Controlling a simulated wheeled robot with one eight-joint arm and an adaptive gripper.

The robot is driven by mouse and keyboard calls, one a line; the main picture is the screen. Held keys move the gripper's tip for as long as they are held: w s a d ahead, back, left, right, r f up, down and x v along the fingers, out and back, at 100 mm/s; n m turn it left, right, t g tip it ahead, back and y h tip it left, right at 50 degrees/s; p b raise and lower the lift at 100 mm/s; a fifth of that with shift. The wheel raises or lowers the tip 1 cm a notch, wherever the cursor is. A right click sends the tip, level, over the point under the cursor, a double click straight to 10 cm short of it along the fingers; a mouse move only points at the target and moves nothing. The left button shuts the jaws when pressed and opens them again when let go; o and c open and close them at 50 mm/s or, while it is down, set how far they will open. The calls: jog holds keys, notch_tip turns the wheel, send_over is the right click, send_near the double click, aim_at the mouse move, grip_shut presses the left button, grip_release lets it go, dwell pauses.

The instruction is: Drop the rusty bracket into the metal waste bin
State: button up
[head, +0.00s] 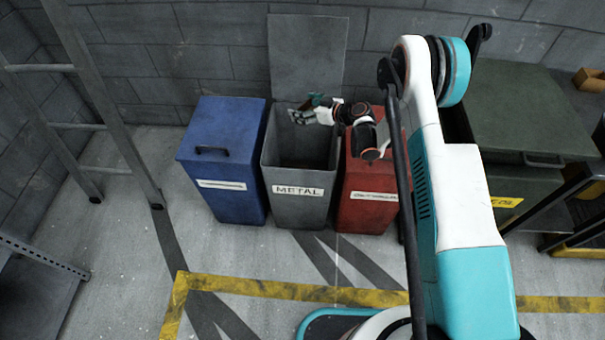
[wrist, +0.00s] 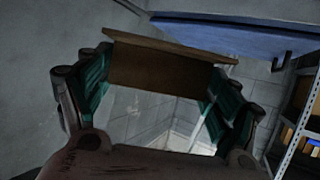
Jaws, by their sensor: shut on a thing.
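The metal waste bin (head: 298,208) is a grey box labelled METAL. It stands between a blue bin and a red bin, with its lid (head: 308,52) raised against the wall. My gripper (head: 302,113) is above the bin's open mouth, reaching in from the right, near its back part. In the wrist view, the rusty bracket (wrist: 160,68), a brown flat-sided piece, spans between the green finger pads of my gripper (wrist: 158,88), which is shut on it. I cannot make out the bracket clearly in the head view.
The closed blue bin (head: 222,165) is directly left and the red bin (head: 368,192) directly right, partly behind my arm. A ladder (head: 105,95) leans at the left. A dark green container (head: 520,115) stands at the right. Open floor lies in front of the bins.

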jog(key=shift+f+b, duration=0.65)
jog(key=shift+f, duration=1.45)
jog(key=o, duration=1.2)
jog(key=shift+c, duration=0.2)
jog(key=v, duration=1.2)
